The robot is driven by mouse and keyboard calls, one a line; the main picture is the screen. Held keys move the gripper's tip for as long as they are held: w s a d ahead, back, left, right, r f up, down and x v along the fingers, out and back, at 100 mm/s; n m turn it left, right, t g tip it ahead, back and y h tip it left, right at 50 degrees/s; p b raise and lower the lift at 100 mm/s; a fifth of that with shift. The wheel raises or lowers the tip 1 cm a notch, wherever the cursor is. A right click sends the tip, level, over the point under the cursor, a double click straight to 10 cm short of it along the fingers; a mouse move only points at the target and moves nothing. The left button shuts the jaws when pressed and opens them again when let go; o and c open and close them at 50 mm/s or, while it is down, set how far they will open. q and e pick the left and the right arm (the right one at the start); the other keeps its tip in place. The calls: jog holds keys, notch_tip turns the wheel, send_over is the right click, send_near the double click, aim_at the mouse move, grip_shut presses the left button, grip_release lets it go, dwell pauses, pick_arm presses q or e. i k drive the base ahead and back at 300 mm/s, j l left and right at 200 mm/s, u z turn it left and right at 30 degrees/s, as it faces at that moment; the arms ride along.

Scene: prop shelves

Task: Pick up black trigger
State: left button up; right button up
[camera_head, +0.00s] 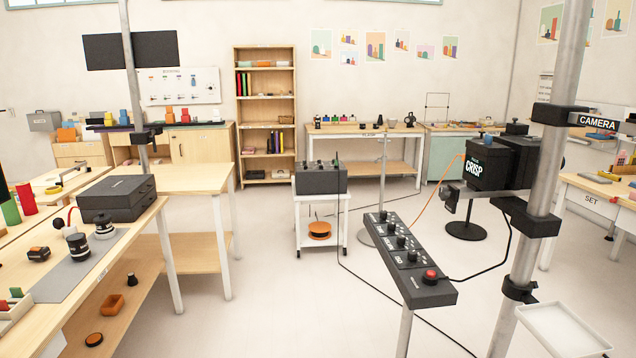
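No object can be clearly made out as the black trigger. A long black control panel (392,262) on a post stands right of centre, with several small knobs and a red button (430,274) at its near end. On the left table, a small black item with an orange part (38,254) lies near a grey mat (75,270). Neither of my grippers is in view.
A black case (117,198) sits on the left table. A white cart (321,226) carries a dark box (321,178). A thick grey pole (548,180) with clamps stands at right, above a white tray (562,330). Cables cross the floor; its middle (265,280) is clear.

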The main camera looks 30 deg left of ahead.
aim_at(45, 252)
jog(key=u, duration=2.55)
jog(key=i+l, duration=0.2)
